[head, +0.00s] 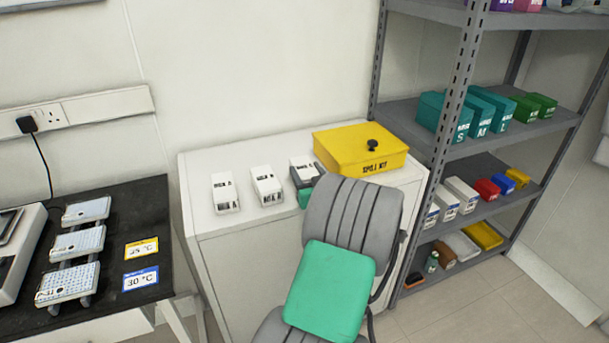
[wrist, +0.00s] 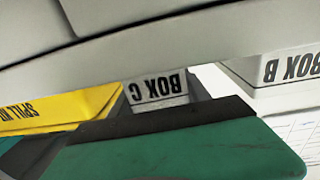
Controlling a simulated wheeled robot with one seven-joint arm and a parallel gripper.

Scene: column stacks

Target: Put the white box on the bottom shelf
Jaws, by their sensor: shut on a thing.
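The white box labelled BOX C (head: 301,162) is on the white cabinet, left of the yellow spill kit. It shows upside down in the wrist view (wrist: 158,88). My gripper (head: 304,180), with dark fingers and teal parts, is shut on it. I cannot tell whether the box still touches the cabinet top. Two similar white boxes stand to its left, box B (head: 266,186) and another (head: 225,193). The bottom shelf (head: 455,269) of the grey rack is at the right. It holds a yellow bin, whitish items, an orange item and a small green bottle.
The spill kit (head: 345,150) stands close right of the held box. The rack's front post (head: 455,90) rises beside the cabinet (head: 240,255). The middle shelf (head: 480,210) holds several small boxes. A black table (head: 105,262) is at left. Grey ribbed and green parts cover the cabinet front.

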